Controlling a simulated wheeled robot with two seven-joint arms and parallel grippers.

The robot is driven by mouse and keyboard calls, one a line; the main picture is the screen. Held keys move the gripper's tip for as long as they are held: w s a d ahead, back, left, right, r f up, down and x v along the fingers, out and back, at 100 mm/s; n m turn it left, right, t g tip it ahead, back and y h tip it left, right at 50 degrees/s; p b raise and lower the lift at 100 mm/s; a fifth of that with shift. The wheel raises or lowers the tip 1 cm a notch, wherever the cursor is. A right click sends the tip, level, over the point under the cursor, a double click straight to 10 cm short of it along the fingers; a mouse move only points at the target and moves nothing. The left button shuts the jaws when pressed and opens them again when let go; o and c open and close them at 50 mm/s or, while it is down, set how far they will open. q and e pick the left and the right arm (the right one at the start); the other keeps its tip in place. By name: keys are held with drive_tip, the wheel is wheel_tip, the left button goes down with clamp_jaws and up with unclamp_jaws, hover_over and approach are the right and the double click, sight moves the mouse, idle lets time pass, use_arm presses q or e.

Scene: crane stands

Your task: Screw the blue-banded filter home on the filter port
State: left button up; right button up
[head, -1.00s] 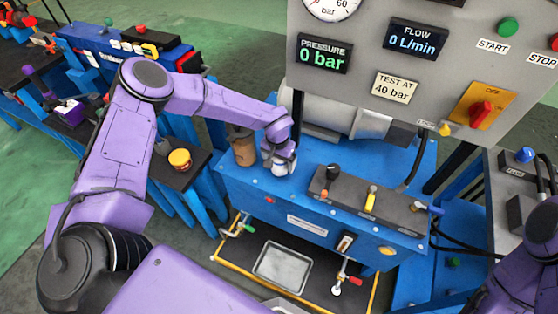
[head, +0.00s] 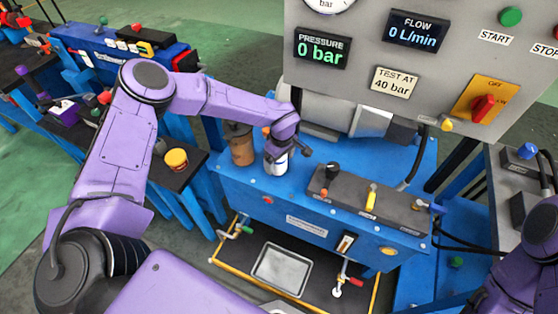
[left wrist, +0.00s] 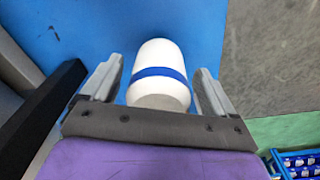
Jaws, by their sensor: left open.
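The white filter with a blue band (left wrist: 160,72) stands on the blue bench top (head: 235,181), seen in the left wrist view between my open fingers. My left gripper (left wrist: 158,88) is open, with one finger on each side of the filter and a visible gap to each. In the head view the filter (head: 276,165) shows white below my left gripper (head: 276,154), which hides its top. The filter port under it is hidden, so I cannot tell how the filter is seated. My right gripper is out of view; only part of my right arm shows at the lower right.
A brown cylinder (head: 242,146) stands close left of the filter. A dark valve block (head: 365,198) with levers lies to the right. The grey panel (head: 440,60) reads 0 bar and 0 L/min. A metal tray (head: 282,269) sits below.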

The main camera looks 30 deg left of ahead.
use_arm(q)
drive_tip(key=shift+f+n, duration=0.15)
drive_tip(key=shift+n, duration=0.75)
drive_tip(key=n+b, duration=0.1)
drive_tip(key=n, duration=0.2)
drive_tip(key=shift+w, duration=0.15)
drive_tip(key=n+b, duration=0.1)
drive_tip(key=n, duration=0.1)
drive_tip(key=shift+n, duration=0.4)
drive_tip(key=n, duration=0.2)
drive_tip(key=shift+w+n+g, duration=0.1)
drive_tip(key=shift+n+g, duration=0.2)
drive_tip(key=shift+r, duration=0.2)
drive_tip(key=shift+s+a, duration=0.2)
drive_tip(key=shift+a, duration=0.1)
